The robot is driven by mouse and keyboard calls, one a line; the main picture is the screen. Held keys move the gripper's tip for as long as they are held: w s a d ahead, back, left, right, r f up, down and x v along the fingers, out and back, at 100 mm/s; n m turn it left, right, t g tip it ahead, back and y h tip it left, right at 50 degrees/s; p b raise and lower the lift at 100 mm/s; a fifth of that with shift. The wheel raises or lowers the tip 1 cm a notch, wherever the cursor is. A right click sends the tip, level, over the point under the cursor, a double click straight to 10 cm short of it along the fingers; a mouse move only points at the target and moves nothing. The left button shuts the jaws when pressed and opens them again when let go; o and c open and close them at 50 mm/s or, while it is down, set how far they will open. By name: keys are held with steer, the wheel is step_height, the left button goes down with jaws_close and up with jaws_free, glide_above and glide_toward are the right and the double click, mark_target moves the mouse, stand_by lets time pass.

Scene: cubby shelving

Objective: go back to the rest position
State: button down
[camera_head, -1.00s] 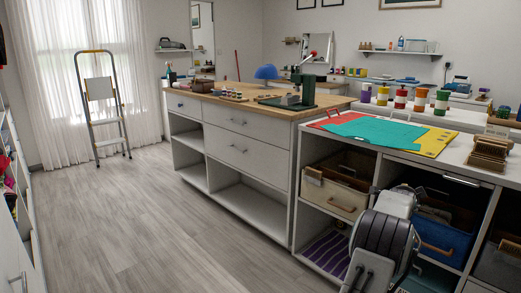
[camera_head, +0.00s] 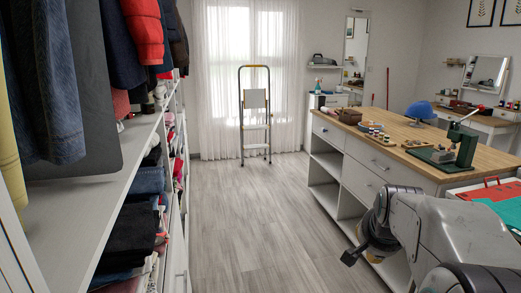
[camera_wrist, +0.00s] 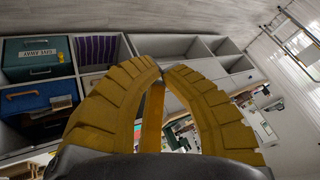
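My gripper (camera_wrist: 164,72) shows in the wrist view as two thick yellow ridged fingers. They curve in and their tips meet, with nothing visible gripped at the tips. A yellow strip shows between the fingers lower down; I cannot tell which part it is. In the head view my grey arm stands at the lower right, bent, with a dark end part (camera_head: 372,238) hanging beside the white workbench. The fingers do not show clearly there.
A wood-topped workbench (camera_head: 400,130) is on the right, close to my arm. Open clothes shelving (camera_head: 95,205) is on the left. The floor (camera_head: 235,225) between is clear up to a stepladder (camera_head: 255,115). The wrist view shows cubbies with a teal box (camera_wrist: 38,58) and a blue box (camera_wrist: 40,97).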

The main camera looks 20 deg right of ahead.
steer(key=s+a+r+n+g+y+p, duration=0.1)
steer(key=s+a+r+n+p, duration=0.1)
steer(key=a, duration=0.5)
steer(key=s+a+r+n+y+p, duration=0.1)
steer(key=s+a+r+n+p, duration=0.1)
steer(key=s+a+n+p, duration=0.3)
steer(key=s+a+r+n+g+y+p, duration=0.1)
steer(key=s+a+n+p, duration=0.3)
steer(key=s+a, duration=0.4)
steer(key=shift+s+a+r+n+g+y, duration=0.35)
steer(key=shift+s+r, duration=0.4)
steer(key=shift+s, duration=0.5)
